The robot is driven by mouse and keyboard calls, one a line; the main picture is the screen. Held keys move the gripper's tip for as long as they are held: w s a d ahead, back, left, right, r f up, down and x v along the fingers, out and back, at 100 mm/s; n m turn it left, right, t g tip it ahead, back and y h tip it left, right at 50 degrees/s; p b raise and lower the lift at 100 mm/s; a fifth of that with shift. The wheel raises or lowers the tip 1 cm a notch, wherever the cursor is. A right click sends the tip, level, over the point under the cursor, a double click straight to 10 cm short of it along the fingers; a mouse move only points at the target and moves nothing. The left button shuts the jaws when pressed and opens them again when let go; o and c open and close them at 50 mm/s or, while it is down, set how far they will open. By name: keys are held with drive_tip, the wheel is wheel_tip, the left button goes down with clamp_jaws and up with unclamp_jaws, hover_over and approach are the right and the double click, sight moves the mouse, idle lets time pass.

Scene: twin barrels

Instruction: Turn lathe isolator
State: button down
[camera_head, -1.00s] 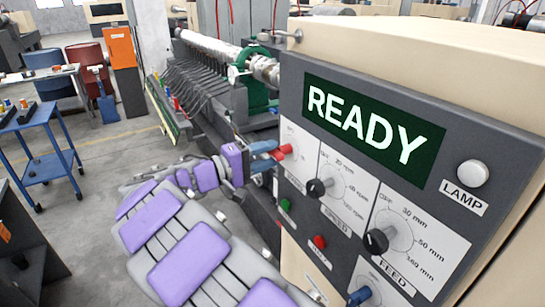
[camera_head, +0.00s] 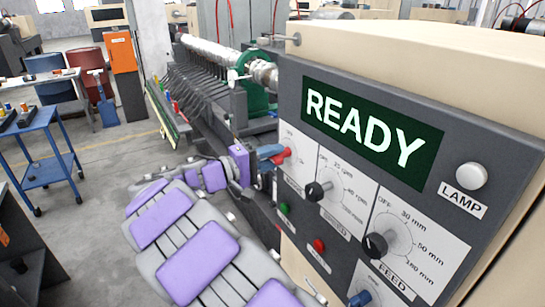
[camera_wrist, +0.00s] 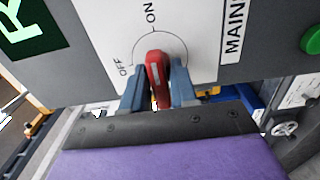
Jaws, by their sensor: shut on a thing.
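The lathe isolator is a red knob (camera_head: 284,155) on the left dial of the dark control panel (camera_head: 460,235). In the wrist view the red knob (camera_wrist: 154,72) stands between the two blue fingers of my gripper (camera_wrist: 158,92), which is shut on it from both sides. The dial plate (camera_wrist: 190,30) reads OFF at left and ON at top, with MAINS beside it. I cannot tell exactly which mark the knob points to.
The SPEED knob (camera_head: 317,191) and FEED knob (camera_head: 377,245) are to the right. A green button (camera_head: 284,208) and red button (camera_head: 319,245) sit below. A READY screen (camera_head: 365,125) and a lamp (camera_head: 472,175) are above. A blue trolley (camera_head: 45,170) stands on open floor at left.

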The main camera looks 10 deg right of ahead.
drive_tip(key=shift+n+p, duration=0.3)
drive_tip(key=shift+p, duration=0.5)
drive_tip(key=shift+r+n+p, duration=0.1)
drive_tip(key=shift+n+p, duration=0.2)
drive_tip(key=shift+p, duration=0.2)
drive_tip(key=n+p, duration=0.3)
drive_tip(key=p, duration=0.3)
drive_tip(key=shift+r, duration=0.1)
drive_tip(key=n+p, duration=0.4)
drive_tip(key=p, duration=0.4)
drive_tip(key=n+p, duration=0.4)
drive_tip(key=p, duration=0.2)
drive_tip(key=shift+n+p, duration=0.3)
drive_tip(key=shift+n, duration=0.1)
drive_tip(key=n+p, duration=0.4)
drive_tip(key=p, duration=0.1)
drive_tip(key=shift+f+n, duration=0.3)
drive_tip(key=shift+n, duration=0.1)
drive_tip(key=shift+a, duration=0.1)
drive_tip(key=shift+w+r, duration=0.1)
drive_tip(key=shift+r, duration=0.1)
